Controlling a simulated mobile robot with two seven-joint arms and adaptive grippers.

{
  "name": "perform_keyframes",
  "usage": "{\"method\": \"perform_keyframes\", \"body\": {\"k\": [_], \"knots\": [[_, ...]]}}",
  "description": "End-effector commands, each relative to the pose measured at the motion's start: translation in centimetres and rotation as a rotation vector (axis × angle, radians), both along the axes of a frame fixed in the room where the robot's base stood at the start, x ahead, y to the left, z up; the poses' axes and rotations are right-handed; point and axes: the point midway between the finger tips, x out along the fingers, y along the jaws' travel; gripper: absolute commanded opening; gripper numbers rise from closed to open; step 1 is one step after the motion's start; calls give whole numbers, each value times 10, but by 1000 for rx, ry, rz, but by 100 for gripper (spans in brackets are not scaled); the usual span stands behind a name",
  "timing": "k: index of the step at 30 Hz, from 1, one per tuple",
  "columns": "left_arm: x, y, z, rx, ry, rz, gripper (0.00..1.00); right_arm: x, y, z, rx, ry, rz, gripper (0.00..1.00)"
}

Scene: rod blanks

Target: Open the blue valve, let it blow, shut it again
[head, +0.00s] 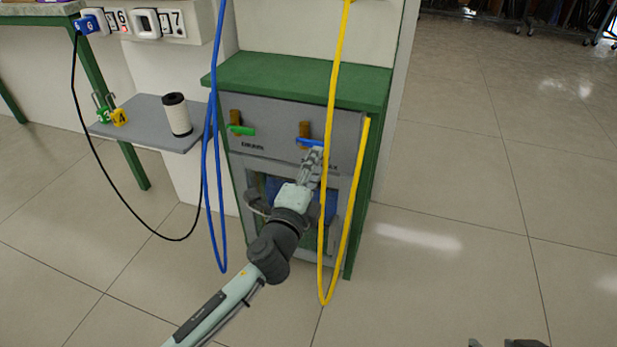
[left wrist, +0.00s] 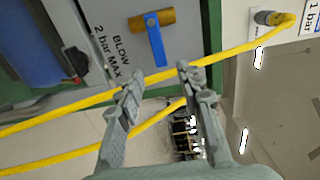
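The blue valve handle (head: 310,142) is on the grey front panel of the green-topped cabinet. It lies across its upright brass body (head: 305,130). In the left wrist view the blue handle (left wrist: 155,45) sits beside the label "BLOW 2 bar MAX" (left wrist: 115,55). My left gripper (head: 316,157) is just below the handle in the head view. In the left wrist view its fingers (left wrist: 159,82) are spread with a gap between them, and the handle is beyond the tips, apart from them. Dark parts at the head view's bottom right edge may be my right gripper (head: 508,343), mostly cut off.
A green-handled valve (head: 241,130) is left of the blue one. A yellow hose (head: 326,200) hangs close to my left gripper; a blue hose (head: 215,170) hangs further left. A grey shelf (head: 150,130) holds a white roll (head: 177,115). Floor on the right is clear.

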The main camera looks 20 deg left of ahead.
Motion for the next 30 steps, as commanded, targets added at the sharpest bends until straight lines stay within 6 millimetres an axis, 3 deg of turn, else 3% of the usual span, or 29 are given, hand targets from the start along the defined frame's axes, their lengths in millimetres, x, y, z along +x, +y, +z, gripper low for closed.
{"method": "perform_keyframes", "body": {"k": [3,9,26,30], "knots": [[-24,1,-1,-1,2,-1,36,0,0,0,0,1,0,40],[-44,1,0,1,0,0,36,0,0,0,0,1,0,40],[-48,3,0,-5,4,4,36,0,-1,0,-1,3,-1,40],[-54,30,-20,-124,96,92,36,-1,-4,-10,-6,37,-8,40]]}}
